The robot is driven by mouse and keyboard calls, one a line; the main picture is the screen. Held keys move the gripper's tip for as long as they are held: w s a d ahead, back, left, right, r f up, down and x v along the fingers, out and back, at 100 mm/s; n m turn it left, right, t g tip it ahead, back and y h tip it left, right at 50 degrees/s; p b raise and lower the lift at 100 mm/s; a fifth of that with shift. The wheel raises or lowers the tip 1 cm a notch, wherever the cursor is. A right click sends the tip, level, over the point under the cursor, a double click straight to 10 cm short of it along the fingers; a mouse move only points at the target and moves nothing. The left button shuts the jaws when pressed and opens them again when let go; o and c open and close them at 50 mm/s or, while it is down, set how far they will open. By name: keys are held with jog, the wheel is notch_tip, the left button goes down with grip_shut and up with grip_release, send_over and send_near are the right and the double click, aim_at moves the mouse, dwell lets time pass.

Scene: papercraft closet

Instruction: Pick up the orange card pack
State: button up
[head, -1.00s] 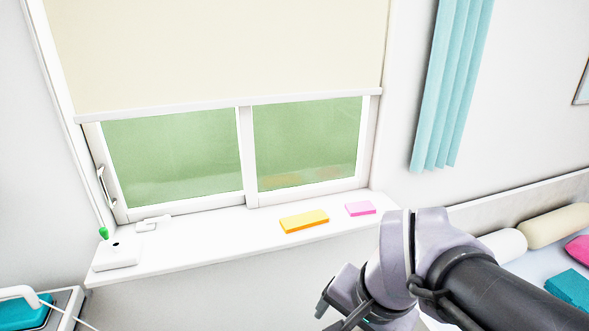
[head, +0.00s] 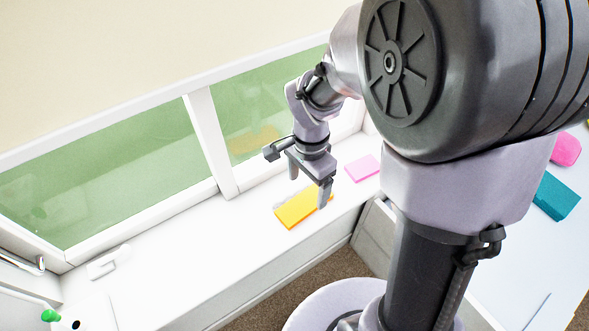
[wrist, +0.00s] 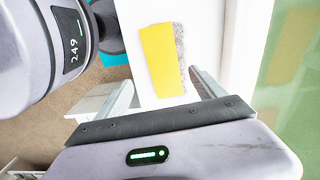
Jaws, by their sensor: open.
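The orange card pack (head: 296,209) is a flat yellow-orange block lying on the white window sill. My gripper (head: 308,190) is above it in the head view and hides part of its far right end. In the wrist view the pack (wrist: 161,62) lies beyond the fingertips, roughly between their lines, with a speckled grey strip along its right side. My gripper also shows in the wrist view (wrist: 165,82), with its two fingers apart and nothing between them.
A pink pack (head: 363,168) lies on the sill to the right of the orange one. The window glass (head: 100,180) rises behind the sill. A white handle-like piece (head: 108,262) is at the left. The sill (head: 190,260) between is clear.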

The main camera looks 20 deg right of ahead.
aim_at(304, 203)
jog(key=f, duration=0.2)
jog(key=f+b, duration=0.1)
jog(key=f, duration=0.2)
jog(key=f+b, duration=0.1)
jog(key=f, duration=0.1)
jog(key=shift+w+a+f, duration=0.15)
jog(key=shift+w+f, duration=0.05)
jog(key=shift+w, duration=0.15)
jog(key=shift+r, duration=0.1)
jog(key=c, duration=1.5)
